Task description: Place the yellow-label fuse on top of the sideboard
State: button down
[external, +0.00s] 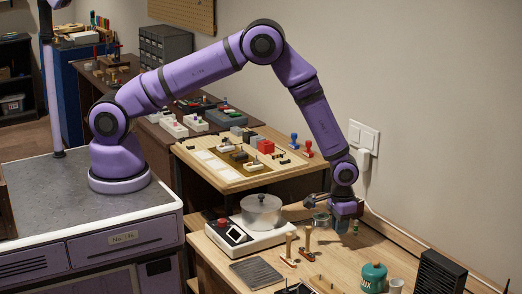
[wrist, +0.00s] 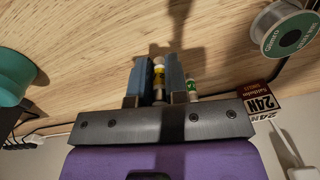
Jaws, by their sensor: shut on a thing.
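The yellow-label fuse (wrist: 158,76) stands between the two blue fingers of my gripper (wrist: 157,77) in the wrist view. The fingers are shut on it, with the wood surface behind it. In the external view my gripper (external: 346,227) is low over the right part of the light wood bench (external: 330,258); the fuse is too small to make out there. A long dark brown cabinet (external: 97,84), which looks like the sideboard, stands at the back left, far from my gripper. Its top holds several tools and boxes.
A green-label fuse (wrist: 193,87) is right beside my right finger. A solder spool (wrist: 283,28) and a small box (wrist: 262,104) are close by. A hot plate (external: 238,238) with a pot, a raised shelf (external: 222,180) with parts, and a teal jar (external: 373,277) surround the area.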

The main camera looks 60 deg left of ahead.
aim_at(353, 244)
jog(key=w, duration=0.1)
jog(key=w+d, duration=0.2)
jog(key=w, duration=0.1)
jog(key=shift+d+f, duration=0.1)
jog(key=shift+f, duration=1.9)
jog(key=shift+f, duration=0.15)
jog(key=c, duration=1.1)
grip_release()
jog(key=shift+c, duration=0.2)
